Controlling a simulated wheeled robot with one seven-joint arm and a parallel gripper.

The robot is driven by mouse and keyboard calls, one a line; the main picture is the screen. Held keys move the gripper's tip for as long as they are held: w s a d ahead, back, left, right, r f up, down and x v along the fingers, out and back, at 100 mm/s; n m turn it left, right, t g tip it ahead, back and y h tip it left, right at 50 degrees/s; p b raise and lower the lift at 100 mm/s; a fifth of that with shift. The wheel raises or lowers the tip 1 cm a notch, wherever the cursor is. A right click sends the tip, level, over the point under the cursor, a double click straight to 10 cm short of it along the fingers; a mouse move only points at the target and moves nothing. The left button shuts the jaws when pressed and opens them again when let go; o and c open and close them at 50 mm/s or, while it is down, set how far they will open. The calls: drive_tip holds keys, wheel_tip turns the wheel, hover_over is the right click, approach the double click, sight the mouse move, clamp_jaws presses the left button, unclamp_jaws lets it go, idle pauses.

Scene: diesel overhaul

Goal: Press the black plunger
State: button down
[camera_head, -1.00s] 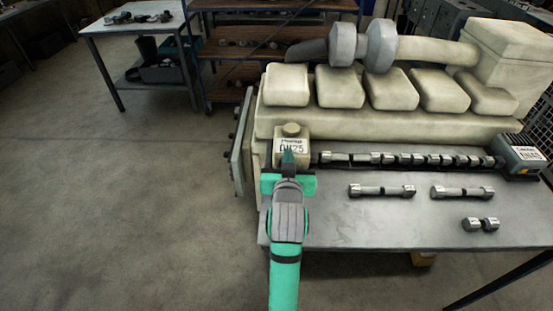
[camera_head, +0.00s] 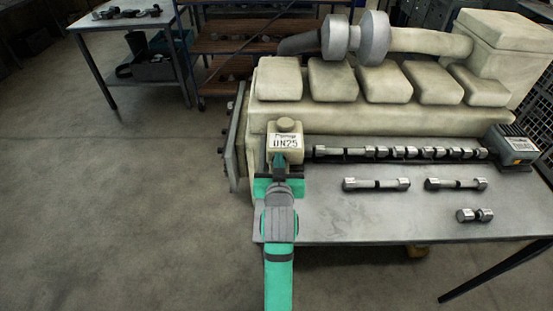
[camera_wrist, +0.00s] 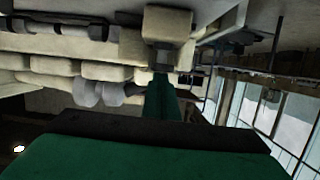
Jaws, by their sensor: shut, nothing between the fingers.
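A beige box labelled DN25 (camera_head: 285,143), with a round beige cap on top, stands at the left end of the bench by the engine. My green gripper (camera_head: 279,164) is shut and empty just in front of it, pointing at its front below the label. I cannot tell whether it touches. In the wrist view, my narrow fingers (camera_wrist: 163,88) point at a beige block (camera_wrist: 167,25) with a darker square part (camera_wrist: 162,57). No black plunger can be made out clearly; my gripper covers the lower front of the DN25 box.
The metal bench (camera_head: 360,218) carries a camshaft-like shaft (camera_head: 400,152), several short double-ended parts, and a grey labelled box (camera_head: 513,147) at its right end. The beige engine (camera_head: 380,120) stands behind. Floor to the left is clear.

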drive_tip(key=shift+d+f, duration=0.2)
drive_tip(key=shift+f, duration=0.8)
wheel_tip(320, 180, up, 4)
drive_tip(key=shift+r, duration=0.25)
drive_tip(key=v, duration=0.9)
drive_tip(key=shift+s+r, duration=0.2)
drive_tip(key=shift+s, duration=0.15)
